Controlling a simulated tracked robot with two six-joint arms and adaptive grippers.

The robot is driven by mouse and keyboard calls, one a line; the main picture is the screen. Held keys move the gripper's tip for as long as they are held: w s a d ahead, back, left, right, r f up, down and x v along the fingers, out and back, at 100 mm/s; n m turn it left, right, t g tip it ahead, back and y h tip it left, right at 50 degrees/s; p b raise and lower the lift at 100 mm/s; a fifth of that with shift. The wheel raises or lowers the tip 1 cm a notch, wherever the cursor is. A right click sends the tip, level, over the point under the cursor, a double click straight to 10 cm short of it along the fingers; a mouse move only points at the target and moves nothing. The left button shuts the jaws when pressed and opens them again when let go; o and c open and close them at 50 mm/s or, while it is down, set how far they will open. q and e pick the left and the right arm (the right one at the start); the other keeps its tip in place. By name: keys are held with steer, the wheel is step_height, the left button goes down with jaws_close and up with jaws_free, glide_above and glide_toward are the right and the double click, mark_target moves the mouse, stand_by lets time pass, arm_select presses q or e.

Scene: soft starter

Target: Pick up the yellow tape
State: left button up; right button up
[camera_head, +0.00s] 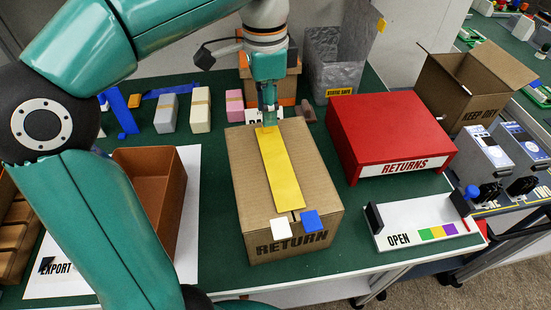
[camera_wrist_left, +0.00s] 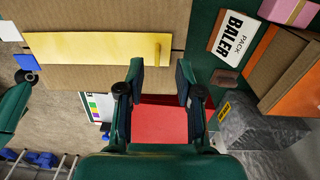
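The yellow tape (camera_head: 281,170) is a flat strip along the top of a closed cardboard box (camera_head: 240,170) marked RETURN. My left gripper (camera_head: 269,123) points down at the tape's far end in the head view. In the left wrist view, the tape (camera_wrist_left: 85,48) runs in from the left, and a small raised tab shows near its right end. The fingers of my left gripper (camera_wrist_left: 160,66) are apart, one on each side of that tab, with nothing visibly clamped. Contact with the tape cannot be told. My right gripper is not in view.
A white tab (camera_head: 281,229) and a blue tab (camera_head: 310,220) sit at the box's front edge. A red RETURNS box (camera_head: 385,125) stands to the right, a brown open tray (camera_head: 155,160) to the left. An OPEN panel (camera_head: 425,232) lies front right.

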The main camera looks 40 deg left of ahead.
arm_select(q)
step_height(320, 180, down, 3)
steer(key=shift+d+f, duration=0.15)
steer(key=shift+f, duration=0.05)
jaws_close()
steer(key=shift+r, duration=0.1)
